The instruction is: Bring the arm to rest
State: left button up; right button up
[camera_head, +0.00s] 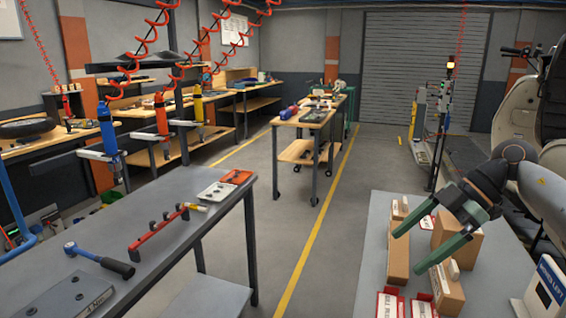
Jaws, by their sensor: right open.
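My right gripper (407,252) comes in from the right edge, its two green fingers spread apart with nothing seen between them. It shows over the grey table at the lower right (376,225), in front of the cardboard boxes. A tall narrow box (399,262) shows behind the fingertips. A wider box (443,232) is partly hidden by the fingers, and another box (447,292) shows below them. I cannot tell whether the fingers touch any box. My left gripper is not in view.
A grey workbench (180,190) at left holds a torque wrench (98,260), a red rail (158,228) and small trays. Hanging tools (108,130) on red coiled hoses are above it. A wooden-topped cart (305,118) stands mid-room. Floor beside the yellow line (320,220) is clear.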

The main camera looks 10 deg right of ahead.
jog(key=a+f+t+y+p, duration=0.1)
jog(key=a+f+t+y, duration=0.4)
jog(key=a, duration=0.6)
jog(key=a+f+t+y, duration=0.1)
jog(key=a+f+y, duration=0.2)
jog(key=a+y, duration=0.55)
jog(key=s+d+f+m+t+h+p, duration=0.1)
jog(key=s+f+m+t+h, duration=0.1)
jog(key=f+m+t+h, duration=0.4)
jog(key=s+d+f+m+t+h, duration=0.1)
jog(key=d+f+m+t+h, duration=0.1)
jog(key=f+m+h, duration=0.65)
jog(key=s+d+f+m+g+h, duration=0.1)
jog(key=s+f+g+h, duration=0.3)
jog(key=s+f, duration=1.3)
jog(key=g, duration=0.2)
jog(key=shift+d+f+g+h+p, duration=0.2)
jog(key=shift+d+g+h+p, duration=0.1)
jog(key=shift+d+p, duration=0.1)
